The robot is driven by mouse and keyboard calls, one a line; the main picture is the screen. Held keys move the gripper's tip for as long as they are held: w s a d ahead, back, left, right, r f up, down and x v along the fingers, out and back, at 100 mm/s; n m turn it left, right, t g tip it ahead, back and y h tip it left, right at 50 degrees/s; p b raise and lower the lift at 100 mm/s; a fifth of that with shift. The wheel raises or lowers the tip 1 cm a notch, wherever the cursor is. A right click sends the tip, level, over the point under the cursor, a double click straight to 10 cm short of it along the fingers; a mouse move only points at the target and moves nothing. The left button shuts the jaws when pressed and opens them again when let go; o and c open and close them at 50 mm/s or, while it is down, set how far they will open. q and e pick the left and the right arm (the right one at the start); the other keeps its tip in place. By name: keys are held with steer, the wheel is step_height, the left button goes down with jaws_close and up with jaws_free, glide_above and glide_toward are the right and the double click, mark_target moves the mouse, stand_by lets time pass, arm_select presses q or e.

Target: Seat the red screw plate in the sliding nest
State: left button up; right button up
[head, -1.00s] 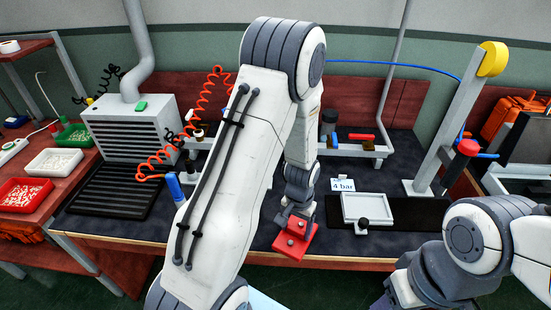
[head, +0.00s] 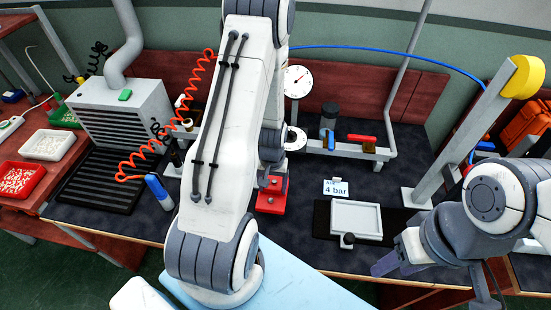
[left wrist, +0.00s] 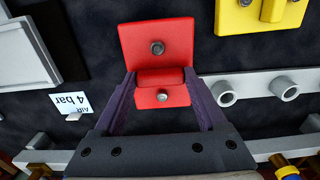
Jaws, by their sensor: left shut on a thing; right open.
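The red screw plate (head: 272,201) is a stepped red piece with screw heads. In the left wrist view the plate (left wrist: 157,35) sits between the two dark fingers of my left gripper (left wrist: 162,82), which is shut on its narrower block. In the head view my left arm hides most of that gripper (head: 268,183). The nest (head: 355,220) is a shallow white-rimmed tray with a dark knob in front, on a black track. It lies to the right of the plate, apart from it. My right gripper (head: 388,264) is open and empty near the table's front edge.
An air sign reading 4 bar (head: 336,188) stands just behind the nest. A grey rail with valves (head: 340,147) runs behind. A grey post with a yellow top (head: 465,125) rises at the right. A blue-handled tool (head: 159,192) with a coiled red hose lies left of my arm.

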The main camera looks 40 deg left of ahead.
arm_select(q)
steer(key=w+a, duration=0.1)
steer(key=w, duration=0.2)
steer(key=w+a+p, duration=0.1)
steer(key=w+a, duration=0.1)
steer(key=w, duration=0.2)
steer(key=w+a+p, duration=0.1)
steer(key=w+a, duration=0.1)
steer(key=w, duration=0.1)
steer(key=shift+w+a, duration=0.2)
steer(key=shift+w, duration=0.1)
step_height(320, 180, down, 3)
steer(key=shift+r+p, duration=0.2)
steer(key=shift+p, duration=0.6)
steer(key=shift+f, duration=0.45)
steer(key=shift+f, duration=0.15)
steer(key=o, duration=1.2)
steer(key=shift+f, duration=0.1)
steer(key=o, duration=0.3)
steer(key=shift+o, duration=0.2)
